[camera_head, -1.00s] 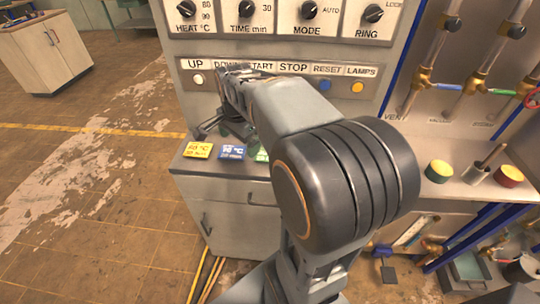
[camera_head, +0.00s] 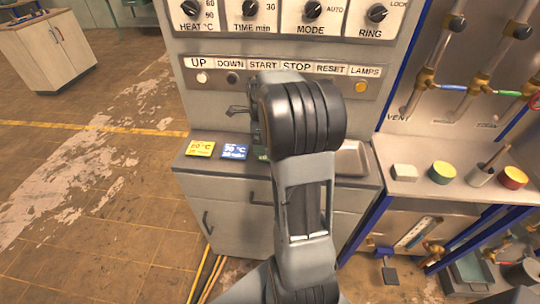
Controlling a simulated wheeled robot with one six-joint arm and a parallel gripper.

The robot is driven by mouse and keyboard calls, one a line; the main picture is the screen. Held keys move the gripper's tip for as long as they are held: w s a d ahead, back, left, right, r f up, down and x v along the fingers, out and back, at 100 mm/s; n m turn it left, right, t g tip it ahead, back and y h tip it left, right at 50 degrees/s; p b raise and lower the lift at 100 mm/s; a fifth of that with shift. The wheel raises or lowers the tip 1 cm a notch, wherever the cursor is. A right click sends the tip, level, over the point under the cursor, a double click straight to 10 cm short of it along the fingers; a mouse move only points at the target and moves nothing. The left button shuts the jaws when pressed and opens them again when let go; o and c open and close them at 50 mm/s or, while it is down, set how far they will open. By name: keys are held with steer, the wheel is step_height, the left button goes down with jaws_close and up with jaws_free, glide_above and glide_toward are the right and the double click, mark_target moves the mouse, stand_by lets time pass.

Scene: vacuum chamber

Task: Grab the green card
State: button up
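The green card (camera_head: 263,153) lies on the grey cabinet ledge, just right of the blue card (camera_head: 234,152). My gripper (camera_head: 238,111) is mostly hidden behind my arm's large dark joint. A dark part of it sticks out to the left, below the START label and above the ledge near the blue and green cards. I cannot see its fingertips clearly, nor whether it touches the green card.
A yellow card (camera_head: 200,148) lies left of the blue card. The control panel (camera_head: 290,85) with buttons and knobs rises behind the ledge. A metal tray (camera_head: 352,158) sits on the ledge's right. Several small containers, one a yellow-green pot (camera_head: 442,172), stand on the right bench.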

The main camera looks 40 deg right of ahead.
steer(key=shift+s+f, duration=0.1)
steer(key=shift+f, duration=2.8)
steer(key=shift+c, duration=0.5)
steer(key=c, duration=0.8)
steer(key=shift+r, duration=0.15)
